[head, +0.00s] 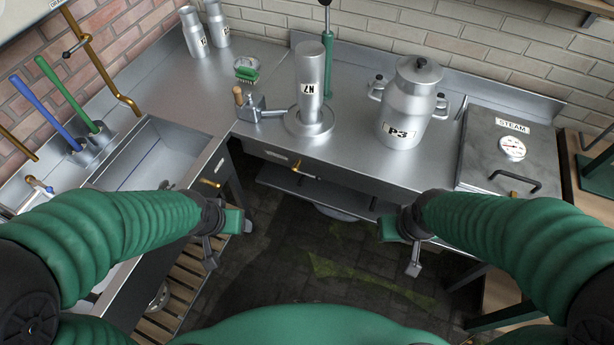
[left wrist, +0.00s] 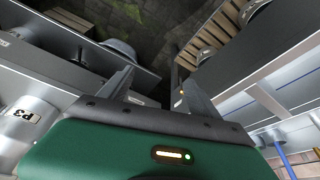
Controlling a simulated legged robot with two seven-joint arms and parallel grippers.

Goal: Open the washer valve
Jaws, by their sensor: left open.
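On the far counter, a grey metal valve block (head: 252,110) with a wooden-tipped lever (head: 238,96) stands beside the round base (head: 310,128). A short pipe joins them. A metal can (head: 310,75) stands upside down on the base, its label inverted. The lever points up. My left gripper (head: 228,240) is open and empty, low in front of the counter and well apart from the valve. Its spread fingers show in the left wrist view (left wrist: 157,82), over the floor. My right gripper (head: 400,250) is open and empty, to the right.
A lidded churn marked P3 (head: 409,105) and a STEAM chest (head: 511,155) stand on the right. A sink (head: 155,155) is at left. Brass handles (head: 210,183) stick out from the counter front. Counter space before the valve is clear.

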